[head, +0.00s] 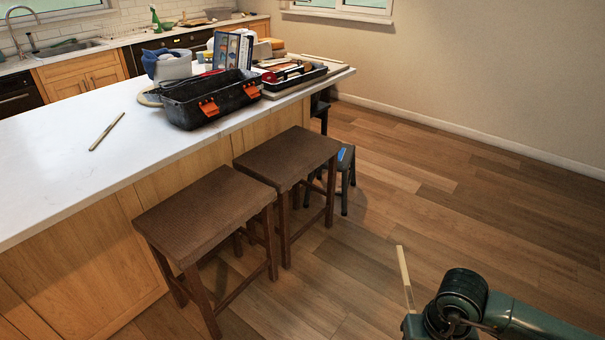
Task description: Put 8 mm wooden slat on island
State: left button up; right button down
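A thin, pale wooden slat (404,272) stands nearly upright, tilted slightly, over the floor at the lower right of the head view. Its lower end meets my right gripper (410,312), which appears shut on it; the fingers are small and partly cut off by the picture edge. The island (60,190) has a white top and wooden sides and fills the left and middle. My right gripper and the slat are off to the right of the island, beyond the stools. My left gripper is out of view.
Two brown stools (205,212) (288,155) stand along the island's near side. A thin stick-like tool (107,131) lies on the top. A black toolbox (208,98) and a tool tray (290,77) crowd the far end. The top's near left part is clear.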

aim_at(67, 150)
jog(key=u, duration=1.5)
